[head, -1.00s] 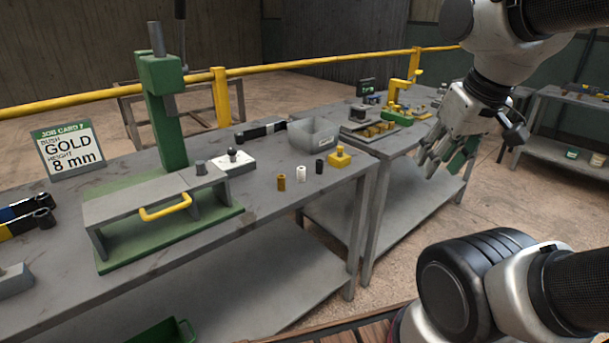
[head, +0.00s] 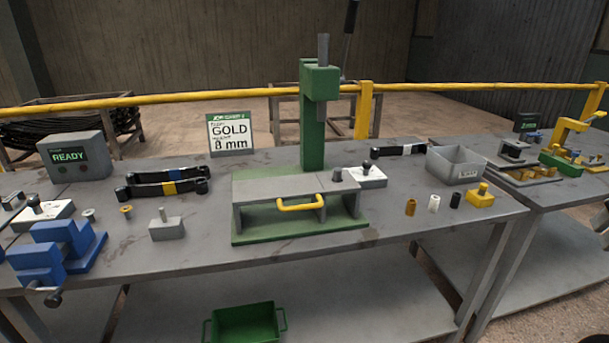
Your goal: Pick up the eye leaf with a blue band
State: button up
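The eye leaf with a blue band (head: 173,174) is a dark strip with rounded eye ends. It lies on the bench left of the green press, just behind a similar leaf with a yellow band (head: 169,187). The front leaf lies close to it and partly overlaps it in view. A third leaf, with a white band (head: 407,150), lies right of the press. Only a sliver of what looks like my gripper (head: 602,220) shows at the right edge, far from the blue-banded leaf. Its finger opening is not visible.
The green press (head: 312,120) with a yellow-handled fixture stands mid-bench. A grey block with a pin (head: 167,228), small bushes and a blue vise (head: 60,250) lie in front of the leaves. A READY box (head: 75,158) and job card (head: 230,135) stand behind. A grey bin (head: 455,165) is at right.

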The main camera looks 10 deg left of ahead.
aim_at(132, 178)
jog(key=u, duration=1.55)
